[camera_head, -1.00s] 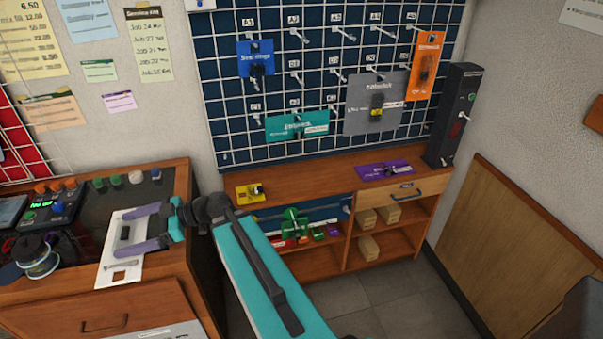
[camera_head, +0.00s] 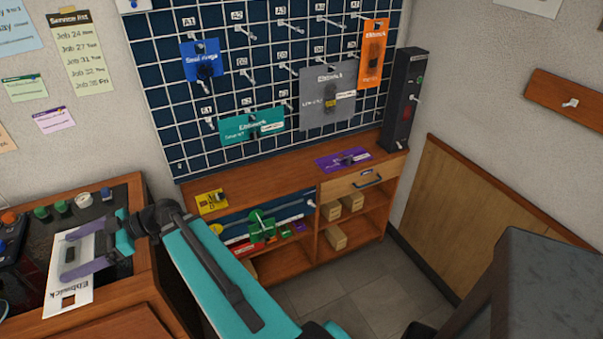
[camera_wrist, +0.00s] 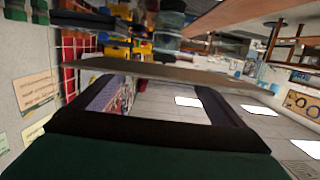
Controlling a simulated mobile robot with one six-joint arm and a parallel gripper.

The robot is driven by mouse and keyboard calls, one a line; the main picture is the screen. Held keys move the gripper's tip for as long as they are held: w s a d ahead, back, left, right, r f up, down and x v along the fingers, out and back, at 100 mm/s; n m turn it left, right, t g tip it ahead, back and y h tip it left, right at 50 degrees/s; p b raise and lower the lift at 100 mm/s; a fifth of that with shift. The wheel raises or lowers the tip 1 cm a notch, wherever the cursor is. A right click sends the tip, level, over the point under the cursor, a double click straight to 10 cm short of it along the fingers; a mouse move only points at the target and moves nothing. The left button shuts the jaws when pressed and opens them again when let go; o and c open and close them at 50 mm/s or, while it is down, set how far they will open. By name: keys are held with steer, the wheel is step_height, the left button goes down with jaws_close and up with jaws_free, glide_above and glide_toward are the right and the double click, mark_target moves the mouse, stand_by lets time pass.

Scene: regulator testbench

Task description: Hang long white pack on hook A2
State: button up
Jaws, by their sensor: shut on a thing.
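The long white pack (camera_head: 78,291) is a flat card with a dark item on it and a square cut-out near its lower end. My gripper (camera_head: 67,252) is shut on the pack, over the left wooden bench. In the wrist view the pack (camera_wrist: 170,76) shows edge-on as a grey-brown sheet across the jaws. Hook A2 (camera_head: 247,29) is on the top row of the blue pegboard (camera_head: 165,101), right of the A1 label; it looks empty.
A blue pack (camera_head: 203,62) hangs under A1. Teal (camera_head: 237,129), grey (camera_head: 317,112) and orange (camera_head: 373,58) packs hang lower and right. Yellow (camera_head: 211,202) and purple (camera_head: 340,160) packs lie on the shelf top. A black box (camera_head: 403,100) stands at right.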

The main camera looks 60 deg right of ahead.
steer(key=d+m+t+h, duration=0.1)
steer(key=d, duration=0.4)
steer(key=d+f+m+t+h+p, duration=0.1)
steer(key=d+m+t+h, duration=0.1)
steer(key=d, duration=0.4)
steer(key=d+f+m+t+h, duration=0.1)
steer(key=d+m+h, duration=0.1)
steer(key=d, duration=0.4)
steer(key=shift+d+f+t, duration=0.1)
steer(key=shift+d+t, duration=0.15)
steer(key=shift+t, duration=0.05)
steer(key=s+d+f+m+t+h+p, duration=0.1)
steer(key=s+d+f+m+h, duration=0.15)
steer(key=d, duration=0.55)
steer(key=s+d+f+m+t+h, duration=0.15)
steer(key=d+h, duration=0.25)
steer(key=d, duration=0.4)
steer(key=s+d+f+m+g+h+p, duration=0.1)
steer(key=s+d+f+m+h, duration=0.3)
steer(key=s+d, duration=0.6)
steer(key=s+d+f+m+g+h+p, duration=0.1)
steer(key=s+d+f+m+h, duration=0.4)
steer(key=s+d, duration=0.6)
steer(key=shift+s+d+f+g+h, duration=0.15)
steer(key=shift+s+g+h, duration=0.55)
steer(key=shift+h, duration=0.45)
steer(key=shift+w+d+f+b, duration=0.1)
steer(key=shift+w+d+b, duration=0.1)
steer(key=shift+b, duration=0.1)
